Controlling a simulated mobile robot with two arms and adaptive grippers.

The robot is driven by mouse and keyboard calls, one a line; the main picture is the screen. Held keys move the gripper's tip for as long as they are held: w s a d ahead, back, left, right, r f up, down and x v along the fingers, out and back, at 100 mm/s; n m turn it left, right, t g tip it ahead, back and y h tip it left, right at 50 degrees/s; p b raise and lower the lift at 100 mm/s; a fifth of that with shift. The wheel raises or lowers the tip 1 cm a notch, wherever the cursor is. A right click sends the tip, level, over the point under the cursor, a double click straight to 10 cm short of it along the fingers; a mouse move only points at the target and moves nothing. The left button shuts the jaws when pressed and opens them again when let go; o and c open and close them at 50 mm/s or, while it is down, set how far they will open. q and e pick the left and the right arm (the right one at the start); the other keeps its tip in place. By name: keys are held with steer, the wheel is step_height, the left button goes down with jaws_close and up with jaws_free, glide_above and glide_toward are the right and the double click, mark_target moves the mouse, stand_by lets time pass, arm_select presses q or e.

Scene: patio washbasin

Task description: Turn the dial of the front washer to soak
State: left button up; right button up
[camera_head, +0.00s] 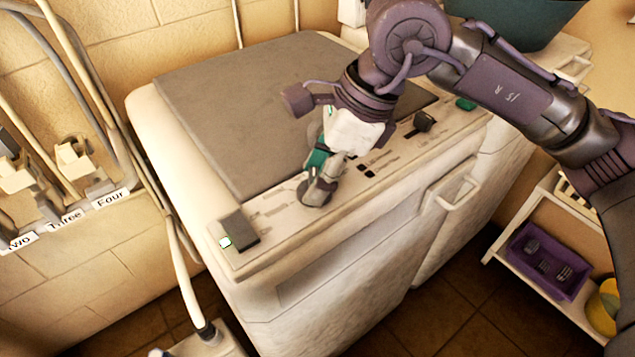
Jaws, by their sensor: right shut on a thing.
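The front washer (340,295) is a white top-loading machine with a grey lid (235,105) and a control panel (275,222) along its front edge. My right gripper (318,185) comes down from the upper right and is shut on the dial (316,192) at the left part of the panel. The fingers hide most of this dial, so its setting cannot be read. A second dark knob (424,121) stands farther right on the panel. The panel lettering is too small to read. My left gripper is not in view.
A dark box with a lit button (226,242) sits at the panel's left end. A handle (458,195) sticks out of the front. Taps labelled Two, Three and Four (110,198) line the left wall. A shelf with a purple tray (548,262) stands right. A teal basin (520,22) is behind.

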steer(key=shift+m, duration=0.4)
steer(key=o, duration=1.2)
steer(key=shift+c, duration=0.2)
steer(key=v, duration=1.2)
steer(key=shift+s, duration=0.15)
